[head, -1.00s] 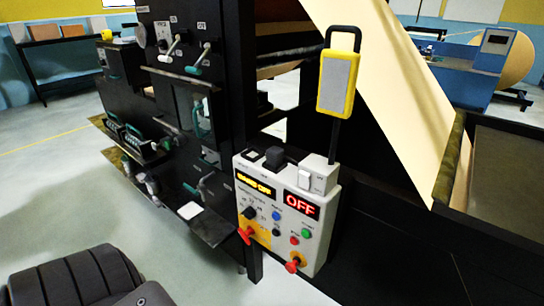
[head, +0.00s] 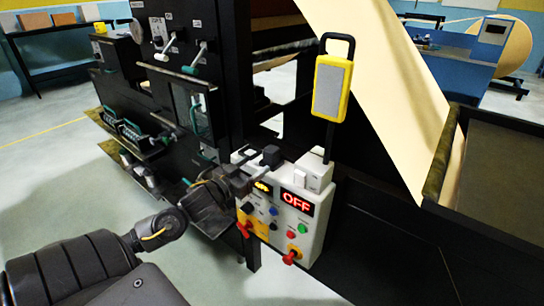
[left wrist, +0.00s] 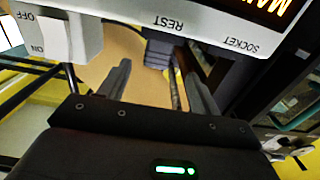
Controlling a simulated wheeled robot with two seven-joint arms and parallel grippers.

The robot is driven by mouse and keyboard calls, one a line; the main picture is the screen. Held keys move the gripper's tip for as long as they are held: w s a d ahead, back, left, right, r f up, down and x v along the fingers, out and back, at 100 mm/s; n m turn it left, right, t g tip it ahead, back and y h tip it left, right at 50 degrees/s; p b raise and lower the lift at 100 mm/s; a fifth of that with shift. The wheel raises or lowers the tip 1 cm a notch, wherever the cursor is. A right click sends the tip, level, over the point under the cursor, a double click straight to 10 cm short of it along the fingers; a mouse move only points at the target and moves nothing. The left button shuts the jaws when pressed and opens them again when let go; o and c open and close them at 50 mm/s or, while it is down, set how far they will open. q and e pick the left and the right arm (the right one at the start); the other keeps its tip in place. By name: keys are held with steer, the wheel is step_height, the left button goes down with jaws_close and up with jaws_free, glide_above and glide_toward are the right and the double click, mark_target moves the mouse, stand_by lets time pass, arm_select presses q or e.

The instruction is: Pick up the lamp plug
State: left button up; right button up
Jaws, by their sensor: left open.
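The lamp plug, a dark block (head: 271,155), stands on top of the grey-white control box (head: 313,243). In the left wrist view the plug (left wrist: 160,50) shows upside down beside the word REST, beyond and between the fingertips. My left gripper (head: 247,169) is at the top left edge of the box, close to the plug, and partly covers the yellow display. In the left wrist view its two fingers (left wrist: 160,82) are apart with nothing held between them. Contact with the plug cannot be made out. My right gripper is not in view.
A yellow-framed lamp (head: 332,88) stands on a black post behind the box. A white ON/OFF switch block (head: 314,172) sits right of the plug. Red knobs (head: 291,255) stick out of the box front.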

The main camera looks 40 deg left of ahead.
mark_target(267, 155)
arm_select(q)
steer(key=w+p, duration=0.1)
steer(key=w, duration=0.4)
steer(key=shift+w+r, duration=0.1)
steer(key=shift+r, duration=0.05)
steer(key=shift+w, duration=0.25)
steer(key=shift+w+r+p, duration=0.2)
steer(key=shift+w+p, duration=0.1)
steer(key=shift+w, duration=0.1)
steer(key=w+p, duration=0.1)
steer(key=w, duration=0.2)
steer(key=shift+w, duration=0.35)
steer(key=shift+w+f, duration=0.1)
steer(key=shift+w, duration=0.25)
steer(key=c, duration=1.1)
